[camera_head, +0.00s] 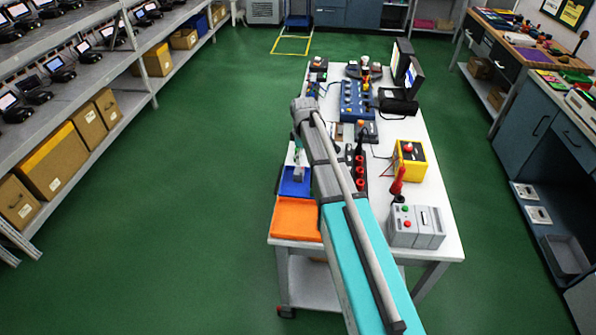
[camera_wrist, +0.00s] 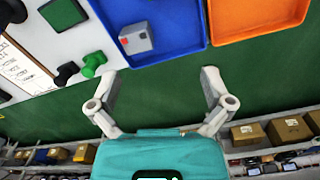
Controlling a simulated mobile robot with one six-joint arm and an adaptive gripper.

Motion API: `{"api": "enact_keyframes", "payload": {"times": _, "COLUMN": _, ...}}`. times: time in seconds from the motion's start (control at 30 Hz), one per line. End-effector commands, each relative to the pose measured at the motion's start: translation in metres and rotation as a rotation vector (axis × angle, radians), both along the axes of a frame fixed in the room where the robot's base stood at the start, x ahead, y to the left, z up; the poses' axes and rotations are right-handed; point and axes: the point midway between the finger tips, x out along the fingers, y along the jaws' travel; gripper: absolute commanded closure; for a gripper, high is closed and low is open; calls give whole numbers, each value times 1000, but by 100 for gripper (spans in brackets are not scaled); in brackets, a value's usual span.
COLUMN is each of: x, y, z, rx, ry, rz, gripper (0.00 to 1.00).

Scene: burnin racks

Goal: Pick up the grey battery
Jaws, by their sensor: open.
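The grey battery (camera_wrist: 135,38) is a small grey block with a red mark and a dark mark on its top. It lies in the blue tray (camera_wrist: 180,58), near the tray's left wall in the wrist view. My gripper (camera_wrist: 159,73) is open and empty, its two fingers spread apart. In the wrist view its fingertips show below the battery and apart from it. The blue tray also shows in the head view (camera_head: 291,187), partly behind my arm. I cannot make out the battery or the gripper fingers clearly there.
An orange tray (camera_head: 295,218) adjoins the blue one at the table's near left corner. A green square (camera_wrist: 63,13) and a green knob (camera_wrist: 93,63) sit left of the battery. The white table (camera_head: 440,187) carries several devices. Green floor lies open to the left.

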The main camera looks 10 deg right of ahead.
Motion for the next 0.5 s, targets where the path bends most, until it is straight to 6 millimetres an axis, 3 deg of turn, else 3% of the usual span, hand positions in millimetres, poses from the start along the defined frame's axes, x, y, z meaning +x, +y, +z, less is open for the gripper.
{"api": "enact_keyframes", "payload": {"times": 0.03, "x": 20, "y": 0, "z": 6, "rx": 0, "ry": 0, "rz": 51, "gripper": 0}}
{"api": "enact_keyframes", "payload": {"times": 0.2, "x": 45, "y": -1, "z": 11, "rx": 0, "ry": 0, "rz": 176, "gripper": 0}}
{"api": "enact_keyframes", "payload": {"times": 0.5, "x": 50, "y": 0, "z": 12, "rx": 0, "ry": 0, "rz": 218, "gripper": 0}}
